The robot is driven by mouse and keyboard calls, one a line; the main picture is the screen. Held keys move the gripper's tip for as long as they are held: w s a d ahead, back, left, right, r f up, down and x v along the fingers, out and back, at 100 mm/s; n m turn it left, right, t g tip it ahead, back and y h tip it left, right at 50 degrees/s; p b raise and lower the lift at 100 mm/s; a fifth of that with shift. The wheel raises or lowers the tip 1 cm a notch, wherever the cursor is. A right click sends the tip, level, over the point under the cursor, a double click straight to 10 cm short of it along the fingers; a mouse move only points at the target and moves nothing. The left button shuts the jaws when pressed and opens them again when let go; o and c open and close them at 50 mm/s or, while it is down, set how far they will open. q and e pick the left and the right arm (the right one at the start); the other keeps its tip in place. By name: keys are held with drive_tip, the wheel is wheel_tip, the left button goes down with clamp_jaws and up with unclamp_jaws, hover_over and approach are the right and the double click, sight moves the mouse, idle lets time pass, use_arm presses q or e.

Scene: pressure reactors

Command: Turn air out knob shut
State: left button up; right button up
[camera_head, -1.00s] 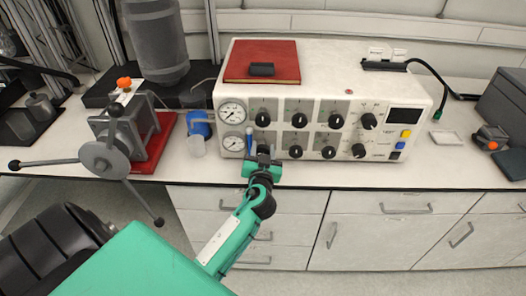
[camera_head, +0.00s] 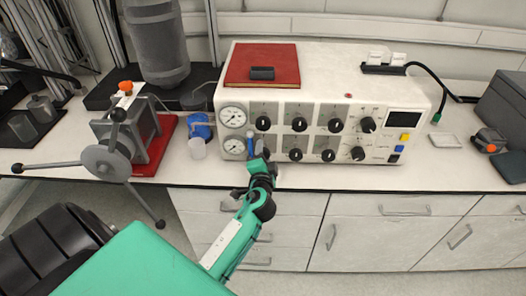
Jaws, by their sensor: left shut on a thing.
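The white control box (camera_head: 390,151) stands on the bench with two rows of black knobs and two round gauges on its front. My left gripper (camera_head: 258,158) is at the lower left of the panel, beside the lower gauge (camera_head: 234,146). It is shut on the leftmost knob of the lower row, which is mostly hidden behind the fingers. The top-left knob (camera_head: 263,123) is just above it, and another lower knob (camera_head: 295,155) is to its right. The panel labels are too small to read. My right gripper is not in view.
A red book (camera_head: 240,66) lies on top of the box. A blue object (camera_head: 199,123) and a small clear cup (camera_head: 197,148) stand left of the gauges. A reactor clamp with a spoked wheel (camera_head: 105,160) is at the far left. The bench edge runs below my gripper.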

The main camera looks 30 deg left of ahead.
use_arm(q)
drive_tip(key=m+p, duration=0.2)
drive_tip(key=m, duration=0.3)
drive_tip(key=shift+m, duration=0.3)
drive_tip(key=shift+m+p, duration=1.1)
drive_tip(key=shift+m, duration=1)
drive_tip(key=shift+f, duration=0.1)
drive_tip(key=o, duration=1)
drive_tip(key=shift+c, duration=0.2)
drive_tip(key=shift+s+d, duration=0.1)
drive_tip(key=b+v, duration=0.4)
drive_tip(key=v, duration=0.9)
drive_tip(key=shift+s+d, duration=0.2)
drive_tip(key=shift+s, duration=0.05)
